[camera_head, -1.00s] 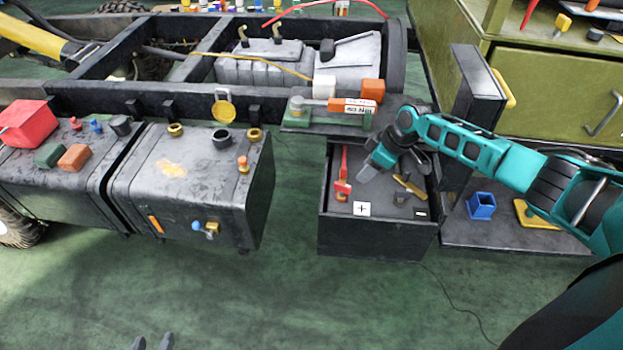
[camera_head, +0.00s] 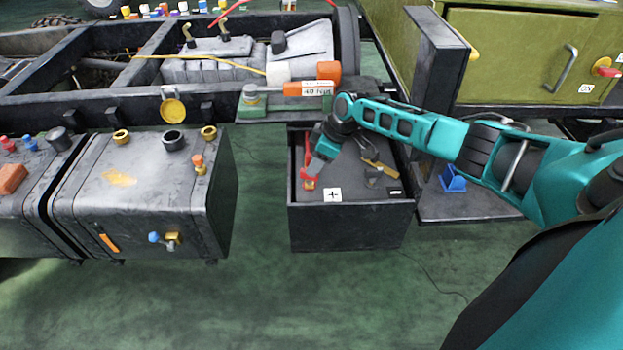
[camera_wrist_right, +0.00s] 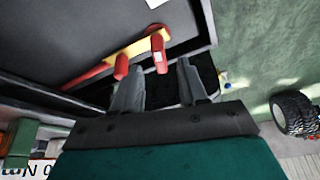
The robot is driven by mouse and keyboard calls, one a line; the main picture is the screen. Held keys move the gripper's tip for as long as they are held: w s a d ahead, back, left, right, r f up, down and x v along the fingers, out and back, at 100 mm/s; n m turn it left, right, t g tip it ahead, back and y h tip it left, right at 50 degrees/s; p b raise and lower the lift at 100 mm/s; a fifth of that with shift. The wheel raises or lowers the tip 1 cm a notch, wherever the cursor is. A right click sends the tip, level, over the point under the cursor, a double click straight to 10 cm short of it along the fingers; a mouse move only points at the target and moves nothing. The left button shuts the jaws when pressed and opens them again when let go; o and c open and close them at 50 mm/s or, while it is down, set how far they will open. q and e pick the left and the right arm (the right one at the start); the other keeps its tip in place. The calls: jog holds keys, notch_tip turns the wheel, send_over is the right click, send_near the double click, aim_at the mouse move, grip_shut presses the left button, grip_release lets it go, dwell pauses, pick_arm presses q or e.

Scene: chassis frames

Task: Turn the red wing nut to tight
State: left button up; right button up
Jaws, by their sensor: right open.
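The red wing nut (camera_head: 310,184) is at the plus end of the open black battery box, beside the white plus label (camera_head: 332,195). In the right wrist view its red wings (camera_wrist_right: 157,43) stand up around a yellow strip (camera_wrist_right: 138,48), with a red cable end to the left. My right gripper (camera_head: 316,170) is just above the nut. In the wrist view my right gripper (camera_wrist_right: 159,66) is open, its fingertips apart on either side of the near red wing, and I cannot tell whether they touch it. My left gripper is out of view.
The battery box (camera_head: 345,230) has raised walls close around the nut. A yellow strip (camera_head: 378,168) and the minus label (camera_head: 395,191) lie to the right. A torque tool marked "40 Nm" (camera_head: 315,89) lies behind. A black tank (camera_head: 140,190) stands left.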

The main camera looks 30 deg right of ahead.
jog(key=b+x, duration=0.2)
jog(key=x, duration=0.1)
jog(key=shift+f+b, duration=0.25)
jog(key=shift+b, duration=0.05)
jog(key=shift+w, duration=0.1)
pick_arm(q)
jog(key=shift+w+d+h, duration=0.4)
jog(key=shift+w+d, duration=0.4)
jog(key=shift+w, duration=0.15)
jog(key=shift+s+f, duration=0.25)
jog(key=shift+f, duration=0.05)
pick_arm(e)
grip_shut()
